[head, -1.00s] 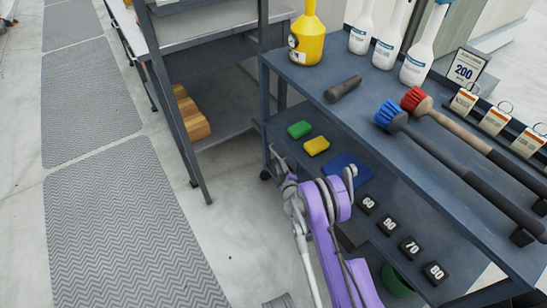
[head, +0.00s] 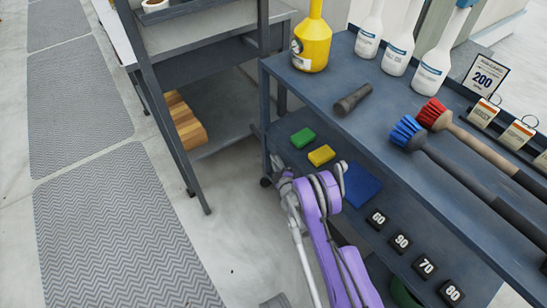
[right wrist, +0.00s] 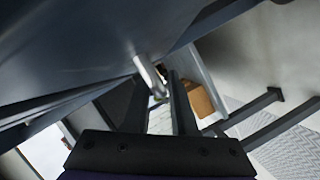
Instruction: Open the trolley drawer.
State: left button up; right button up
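The trolley (head: 385,135) is a blue-grey two-tier cart at the right of the head view. No drawer front can be made out there. My right arm is purple and rises beside the lower shelf; my right gripper (right wrist: 157,88) shows clearly only in the right wrist view. Its two dark fingers are apart. A silver bar (right wrist: 149,72), probably the drawer handle, shows at the gap between them, close to the left finger. Contact cannot be told. A dark blue-grey panel (right wrist: 70,45) fills the upper left there. My left gripper is not seen.
The trolley carries a yellow bottle (head: 312,45), white bottles (head: 398,48), brushes (head: 405,130), sponges (head: 321,155) and number blocks (head: 400,241). A grey bench (head: 170,105) with wooden blocks (head: 184,125) stands left of it. Floor with grey mats (head: 110,225) lies clear at left.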

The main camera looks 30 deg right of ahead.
jog(key=shift+r, duration=0.1)
grip_shut()
dwell(1.4)
